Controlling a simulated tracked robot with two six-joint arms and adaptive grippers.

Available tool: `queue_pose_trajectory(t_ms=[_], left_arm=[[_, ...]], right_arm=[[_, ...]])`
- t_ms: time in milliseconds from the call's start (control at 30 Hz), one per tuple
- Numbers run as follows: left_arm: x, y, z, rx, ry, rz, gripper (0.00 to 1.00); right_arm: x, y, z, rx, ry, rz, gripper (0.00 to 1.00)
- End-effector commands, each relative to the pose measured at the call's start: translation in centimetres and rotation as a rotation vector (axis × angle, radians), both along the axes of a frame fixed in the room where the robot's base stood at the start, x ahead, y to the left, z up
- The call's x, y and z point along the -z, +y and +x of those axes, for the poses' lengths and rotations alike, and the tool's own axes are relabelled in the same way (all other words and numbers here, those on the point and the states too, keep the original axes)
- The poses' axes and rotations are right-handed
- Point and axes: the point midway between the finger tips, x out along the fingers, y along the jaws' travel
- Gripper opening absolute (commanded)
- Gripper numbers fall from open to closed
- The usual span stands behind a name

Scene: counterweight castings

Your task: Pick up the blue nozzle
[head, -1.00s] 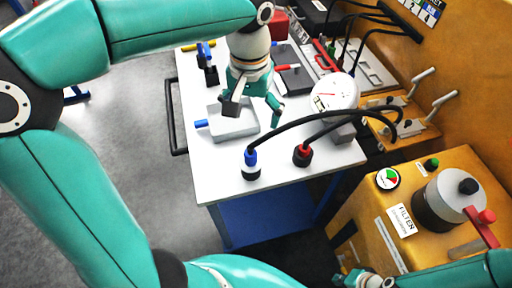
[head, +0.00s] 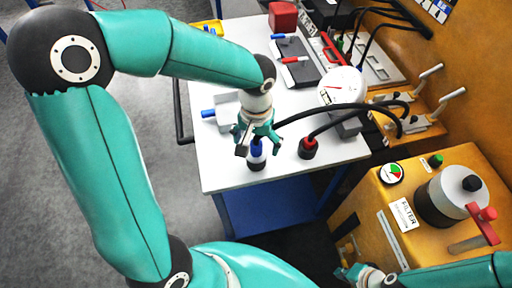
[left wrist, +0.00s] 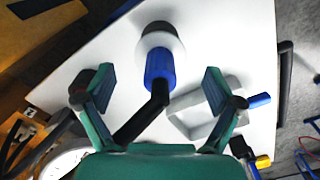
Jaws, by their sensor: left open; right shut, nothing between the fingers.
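The blue nozzle (head: 257,149) stands upright in a holder (head: 256,164) near the table's front edge, with a black hose leaving its top. My left gripper (head: 260,143) is open above the nozzle and partly covers it in the head view. In the left wrist view the blue nozzle (left wrist: 159,68) shows between the two spread fingers of my left gripper (left wrist: 152,82), apart from both. Its round holder (left wrist: 160,38) is behind it. My right gripper (head: 367,277) is shut and empty at the bottom of the head view, far from the nozzle.
A red nozzle (head: 308,148) with a black hose stands just right of the blue one. A grey tray (left wrist: 187,101) with a blue handle lies on the white table (head: 222,172). A dial gauge (head: 341,86) and a yellow filter unit (head: 375,202) are to the right.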

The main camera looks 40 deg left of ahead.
Motion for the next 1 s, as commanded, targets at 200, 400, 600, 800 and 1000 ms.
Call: queue_pose_trajectory(t_ms=[200,400,600,800,1000], left_arm=[[2.3,0.0,-0.1,0.0,0.002,-0.001,0.92],[2.5,0.0,0.0,-0.001,0.0,-0.001,0.92],[2.4,0.0,0.0,0.0,0.0,0.0,0.66],[2.4,0.0,0.0,0.0,0.0,-0.001,0.32],[2.4,0.0,0.0,0.0,-0.001,-0.001,0.21]], right_arm=[[-0.3,0.0,0.0,0.0,0.0,0.0,0.0],[-0.3,0.0,0.0,0.0,0.0,0.0,0.0],[-0.3,0.0,0.0,0.0,0.0,0.0,0.0],[-0.3,0.0,0.0,0.0,0.0,0.0,0.0],[-0.3,0.0,0.0,0.0,0.0,0.0,0.0]])
